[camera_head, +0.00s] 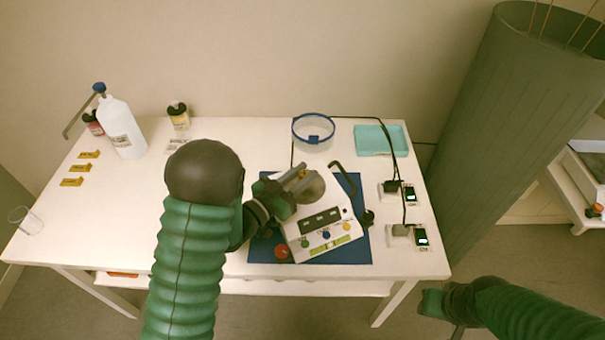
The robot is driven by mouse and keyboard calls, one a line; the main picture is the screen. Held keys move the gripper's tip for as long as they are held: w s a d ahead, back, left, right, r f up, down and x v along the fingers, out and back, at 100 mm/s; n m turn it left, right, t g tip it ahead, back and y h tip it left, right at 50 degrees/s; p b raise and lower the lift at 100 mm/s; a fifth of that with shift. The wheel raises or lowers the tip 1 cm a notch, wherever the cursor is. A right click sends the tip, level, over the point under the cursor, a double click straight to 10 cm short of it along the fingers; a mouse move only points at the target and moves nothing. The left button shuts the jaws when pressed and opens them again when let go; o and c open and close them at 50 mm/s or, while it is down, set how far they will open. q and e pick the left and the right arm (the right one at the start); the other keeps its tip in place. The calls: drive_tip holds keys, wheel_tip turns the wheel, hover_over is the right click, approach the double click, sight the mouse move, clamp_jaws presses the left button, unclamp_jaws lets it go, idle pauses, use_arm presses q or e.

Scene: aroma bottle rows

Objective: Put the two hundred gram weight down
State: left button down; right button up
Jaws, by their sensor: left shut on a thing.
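A white balance (321,228) with a display and coloured buttons stands slightly turned on a blue mat (358,249). Its round grey pan (313,189) is at the back. My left gripper (298,177) reaches over the pan from the left and is shut on the two hundred gram weight. Only a small brass-coloured bit of the weight (302,174) shows between the fingers. I cannot tell whether the weight touches the pan. My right gripper (457,328) is off the table at the lower right, cut by the frame's bottom edge; its jaws are unclear.
A clear blue-rimmed bowl (313,140) and a teal tray (375,141) stand behind the balance. Two small devices with green displays (420,236) and cables are at the right. A white bottle (121,130), jars, yellow labels and a glass (27,221) are at the left.

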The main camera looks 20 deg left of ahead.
use_arm(q)
drive_tip(key=c, duration=1.2)
unclamp_jaws()
drive_tip(key=shift+d, duration=0.35)
drive_tip(key=shift+o, duration=0.2)
drive_tip(key=shift+a, duration=0.35)
drive_tip(key=shift+s+a, duration=0.1)
drive_tip(key=shift+a, duration=0.05)
drive_tip(key=v, duration=1.1)
drive_tip(key=shift+s, duration=0.35)
use_arm(e)
drive_tip(key=shift+d, duration=0.15)
